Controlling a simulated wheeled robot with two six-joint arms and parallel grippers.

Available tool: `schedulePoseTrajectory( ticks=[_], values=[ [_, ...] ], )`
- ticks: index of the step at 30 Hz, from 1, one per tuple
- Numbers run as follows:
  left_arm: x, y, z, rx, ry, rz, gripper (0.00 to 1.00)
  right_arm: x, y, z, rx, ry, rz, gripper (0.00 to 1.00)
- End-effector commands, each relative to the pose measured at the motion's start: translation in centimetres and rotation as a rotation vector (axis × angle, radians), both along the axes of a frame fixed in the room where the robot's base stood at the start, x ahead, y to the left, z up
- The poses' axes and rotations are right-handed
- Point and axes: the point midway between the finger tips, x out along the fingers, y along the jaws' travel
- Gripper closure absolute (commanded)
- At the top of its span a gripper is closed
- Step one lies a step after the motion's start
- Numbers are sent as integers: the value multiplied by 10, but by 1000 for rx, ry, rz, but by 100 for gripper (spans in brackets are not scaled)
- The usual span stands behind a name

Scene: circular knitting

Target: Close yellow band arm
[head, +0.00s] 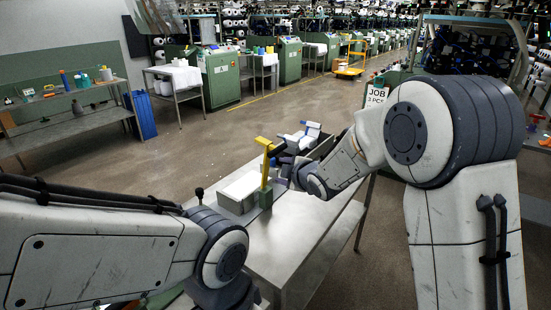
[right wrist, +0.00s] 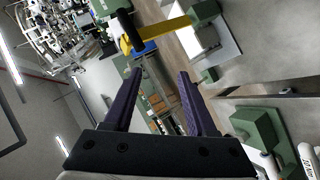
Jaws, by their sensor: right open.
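The yellow band arm (head: 265,168) stands upright on a green base (head: 265,198) on the metal table. Its top piece points sideways, and a dark end shows near my right gripper. In the right wrist view the yellow arm (right wrist: 164,33) runs across the top, from a green block (right wrist: 205,12) to a black end piece (right wrist: 128,28). My right gripper (head: 281,166) is just right of the yellow post in the head view. In the right wrist view its dark purple fingers (right wrist: 160,74) are apart with nothing between them. The yellow arm lies beyond the fingertips. My left gripper is out of view.
A white-topped box (head: 241,187) stands left of the post. A dark bin (head: 322,147) with white and blue cones (head: 303,134) is behind my right gripper. The front of the metal table (head: 285,245) is bare. Green machines (head: 221,80) stand farther back.

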Motion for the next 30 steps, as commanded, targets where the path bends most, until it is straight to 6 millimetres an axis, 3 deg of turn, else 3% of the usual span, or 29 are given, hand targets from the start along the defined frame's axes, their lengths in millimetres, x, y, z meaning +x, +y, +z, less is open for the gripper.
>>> schedulePoseTrajectory(
  ticks=[1,4,12,17,30],
  values=[
    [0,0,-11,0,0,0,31,25,-11,-15,-37,-98,43,43],
    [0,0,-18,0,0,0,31,56,-23,-19,-106,-293,134,43],
    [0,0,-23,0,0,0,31,80,-37,-22,-187,-535,233,43],
    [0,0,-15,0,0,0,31,94,-27,-20,-188,-544,239,43],
    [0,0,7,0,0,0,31,153,10,-25,-186,-540,236,43]
  ],
)
